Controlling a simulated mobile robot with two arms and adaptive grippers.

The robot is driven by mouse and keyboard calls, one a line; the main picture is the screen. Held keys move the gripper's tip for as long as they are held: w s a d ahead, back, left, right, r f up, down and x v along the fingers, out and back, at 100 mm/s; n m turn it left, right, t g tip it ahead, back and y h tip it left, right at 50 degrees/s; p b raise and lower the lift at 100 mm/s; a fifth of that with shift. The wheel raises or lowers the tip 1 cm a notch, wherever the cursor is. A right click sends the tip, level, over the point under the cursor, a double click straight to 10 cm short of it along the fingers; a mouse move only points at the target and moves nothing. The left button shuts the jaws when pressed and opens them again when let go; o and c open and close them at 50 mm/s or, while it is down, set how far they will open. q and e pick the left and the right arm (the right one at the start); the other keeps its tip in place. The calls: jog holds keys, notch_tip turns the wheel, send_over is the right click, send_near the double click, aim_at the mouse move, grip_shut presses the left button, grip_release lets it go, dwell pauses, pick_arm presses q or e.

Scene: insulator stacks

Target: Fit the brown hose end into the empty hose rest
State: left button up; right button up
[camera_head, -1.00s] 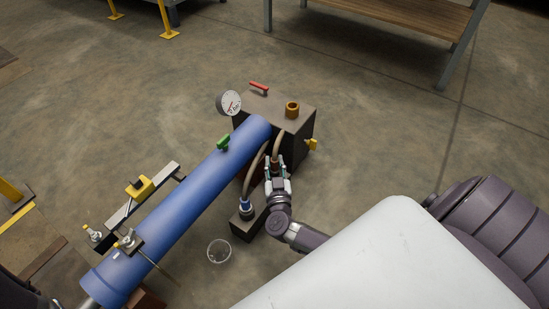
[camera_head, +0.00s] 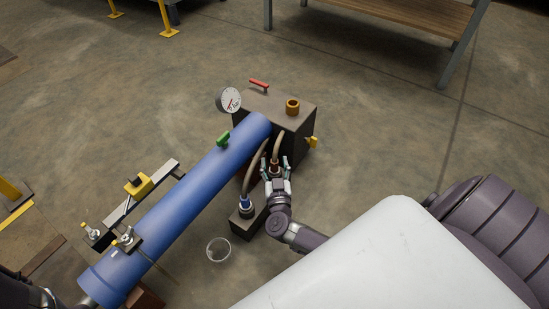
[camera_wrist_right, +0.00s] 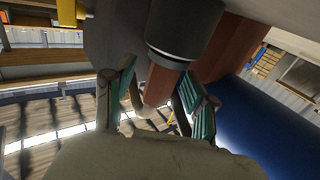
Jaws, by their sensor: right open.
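The brown hose end (camera_head: 275,168) stands between the fingers of my right gripper (camera_head: 276,170), at the near side of the dark box. The right wrist view shows the brown end (camera_wrist_right: 162,86) running straight into a dark round collar (camera_wrist_right: 186,32). My right gripper's teal fingers (camera_wrist_right: 158,103) are spread on both sides of it, apart from it. My gripper and the hoses hide the block's far part. My left gripper is not clearly visible.
A blue tube (camera_head: 185,213) runs diagonally left of my right gripper. The box (camera_head: 255,108) carries a gauge (camera_head: 229,99), a red lever (camera_head: 259,84) and a brass fitting (camera_head: 292,106).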

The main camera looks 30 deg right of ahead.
aim_at(275, 161)
jog(key=shift+r, duration=0.1)
notch_tip(275, 161, up, 4)
jog(key=p, duration=0.2)
jog(key=shift+p, duration=0.35)
jog(key=shift+b, duration=0.4)
jog(key=shift+f+b, duration=0.3)
jog(key=shift+b, duration=0.95)
notch_tip(275, 161, up, 6)
jog(key=p, duration=0.3)
jog(key=shift+r+p, duration=0.15)
jog(key=shift+p, duration=0.2)
jog(key=shift+b, duration=0.75)
jog(key=shift+a+r+p, duration=0.1)
jog(key=shift+r+p, duration=0.2)
jog(key=shift+r, duration=0.25)
jog(key=s+a+r+n+y+p, duration=0.1)
jog(key=a+r+p, duration=0.3)
jog(key=r, duration=0.5)
jog(key=s+a+r+n+t+y+p, duration=0.1)
jog(key=a+r+n+y+p, duration=0.1)
jog(key=r, duration=0.8)
jog(key=shift+s+a+t+y+p, duration=0.35)
jog(key=shift+a+y+p, duration=0.6)
jog(key=shift+p, duration=0.9)
